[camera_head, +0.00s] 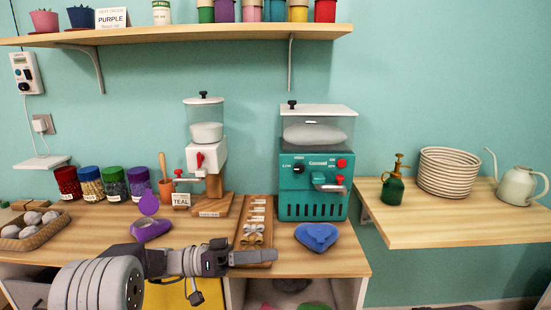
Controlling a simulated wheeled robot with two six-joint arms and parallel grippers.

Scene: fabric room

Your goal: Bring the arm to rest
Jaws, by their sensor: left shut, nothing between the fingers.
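My left arm (95,288) reaches in from the lower left and lies level in front of the counter's front edge. My left gripper (272,257) points right, its fingers shut with nothing between them. It covers the near end of a wooden rack (242,240) in the picture. I cannot tell whether it touches the rack or the counter. My right gripper does not show.
On the counter (345,262) stand a teal machine (315,205), a white dispenser (205,155), a blue dish (317,236), a purple scoop (151,228) and lidded jars (90,185). A side shelf (430,228) holds a basket (448,173) and watering can (520,187). The wall above it is clear.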

